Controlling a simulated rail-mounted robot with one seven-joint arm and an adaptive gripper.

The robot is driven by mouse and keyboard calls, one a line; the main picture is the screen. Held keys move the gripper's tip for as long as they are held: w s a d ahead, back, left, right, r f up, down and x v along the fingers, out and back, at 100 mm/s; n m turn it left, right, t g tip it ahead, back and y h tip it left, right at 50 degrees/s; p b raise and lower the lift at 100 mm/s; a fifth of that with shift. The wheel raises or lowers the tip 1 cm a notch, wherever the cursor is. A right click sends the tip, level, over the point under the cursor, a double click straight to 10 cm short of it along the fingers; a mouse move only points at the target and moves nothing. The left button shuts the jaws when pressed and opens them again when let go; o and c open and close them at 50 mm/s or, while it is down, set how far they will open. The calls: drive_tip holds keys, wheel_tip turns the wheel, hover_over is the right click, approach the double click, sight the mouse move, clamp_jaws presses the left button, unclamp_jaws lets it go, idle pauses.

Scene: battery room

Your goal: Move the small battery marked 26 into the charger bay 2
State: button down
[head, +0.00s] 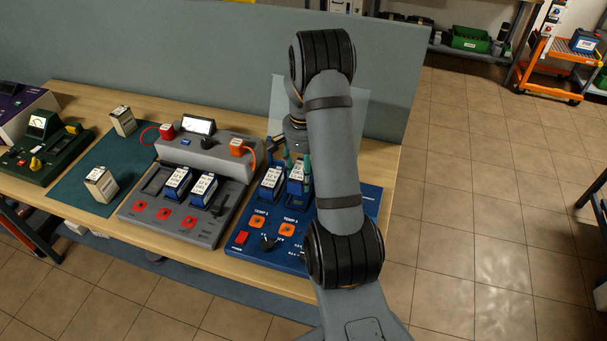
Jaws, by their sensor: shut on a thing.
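My gripper (297,166) points down over the blue unit (262,215) and is shut on a small blue battery with a white top (295,184). This battery is upright, at or just above a bay of that unit; I cannot tell whether it is seated. A similar battery (271,179) stands just left of it. The grey unit (190,223) holds two more blue batteries, one on the left (177,183) and one on the right (203,187). Its leftmost bay (155,181) looks empty. The battery numbers and bay numbers are too small to read.
Two pale box-shaped batteries, one nearer (101,184) and one farther (123,121), stand on a dark green mat (72,193). A green unit (45,145) is at left. A grey-green partition (190,60) runs behind the bench. My arm hides the blue unit's right part.

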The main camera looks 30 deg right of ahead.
drive_tip(key=shift+d+f, duration=0.1)
drive_tip(key=shift+f, duration=0.4)
drive_tip(key=shift+f+b, duration=1.6)
drive_tip(key=shift+f, duration=0.35)
drive_tip(key=shift+f+b, duration=0.6)
drive_tip(key=shift+b, duration=0.3)
drive_tip(key=c, duration=1.2)
unclamp_jaws()
drive_tip(key=shift+s, duration=0.1)
drive_tip(key=shift+o, duration=0.2)
drive_tip(key=shift+r+p, duration=4.15)
drive_tip(key=shift+r, duration=1.4)
drive_tip(key=shift+f, duration=0.15)
